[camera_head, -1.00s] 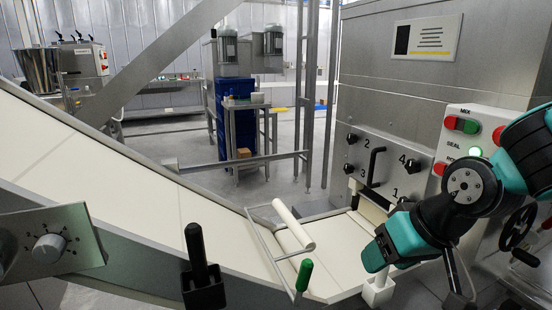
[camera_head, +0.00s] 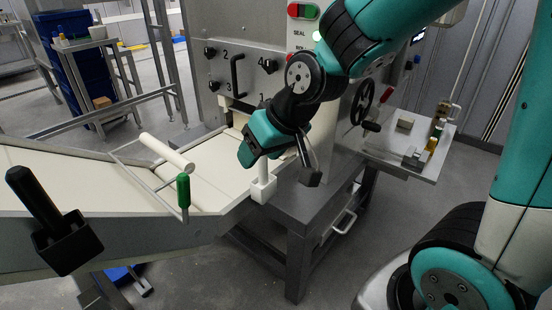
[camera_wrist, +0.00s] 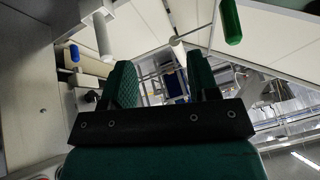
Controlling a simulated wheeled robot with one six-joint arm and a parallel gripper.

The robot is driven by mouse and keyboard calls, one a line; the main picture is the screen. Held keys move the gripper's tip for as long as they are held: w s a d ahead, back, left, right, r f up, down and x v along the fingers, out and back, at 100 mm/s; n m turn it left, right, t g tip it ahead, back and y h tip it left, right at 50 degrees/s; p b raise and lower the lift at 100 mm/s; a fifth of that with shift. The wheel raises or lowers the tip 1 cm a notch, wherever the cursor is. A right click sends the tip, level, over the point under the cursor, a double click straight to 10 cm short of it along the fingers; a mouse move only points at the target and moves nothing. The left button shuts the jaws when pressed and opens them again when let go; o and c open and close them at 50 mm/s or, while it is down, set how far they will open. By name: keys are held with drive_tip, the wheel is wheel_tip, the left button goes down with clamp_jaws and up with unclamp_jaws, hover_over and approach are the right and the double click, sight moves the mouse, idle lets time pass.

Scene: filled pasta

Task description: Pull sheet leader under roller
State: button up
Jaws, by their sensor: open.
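A cream sheet (camera_head: 75,172) lies along the sloping conveyor. More cream sheet (camera_head: 214,160) shows on the flat bed towards the machine. A white roller (camera_head: 167,152) on a thin wire frame sits across the belt. In the head view my gripper (camera_head: 248,158) hangs over the right side of the bed, right of the roller and apart from it, close above a white post (camera_head: 263,183). In the wrist view my gripper (camera_wrist: 163,78) is open, its two teal fingers apart with no held thing visible between them. The sheet's leading edge is not clear to me.
A green-handled lever (camera_head: 183,192) stands at the bed's near edge and shows in the wrist view (camera_wrist: 231,20). A black lever (camera_head: 40,205) is at the front left. The machine's numbered panel (camera_head: 232,72) rises behind. A side table (camera_head: 402,145) holds small parts.

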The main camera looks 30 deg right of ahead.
drive_tip(key=w+d+f+m+t+h+b, duration=0.35)
drive_tip(key=w+d+f+b, duration=0.5)
drive_tip(key=d+f, duration=0.5)
drive_tip(key=w+d+f+m+t+h, duration=0.1)
drive_tip(key=w+d+f+t+h, duration=0.2)
drive_tip(key=w+d, duration=0.35)
drive_tip(key=shift+t, duration=0.55)
drive_tip(key=x, duration=0.5)
drive_tip(key=b+x, duration=0.1)
drive_tip(key=x, duration=0.5)
drive_tip(key=a+r+b+x, duration=0.1)
drive_tip(key=x, duration=0.4)
drive_tip(key=shift+w+d+f, duration=0.1)
drive_tip(key=shift+w+d, duration=0.05)
drive_tip(key=shift+w, duration=0.55)
drive_tip(key=shift+c, duration=0.5)
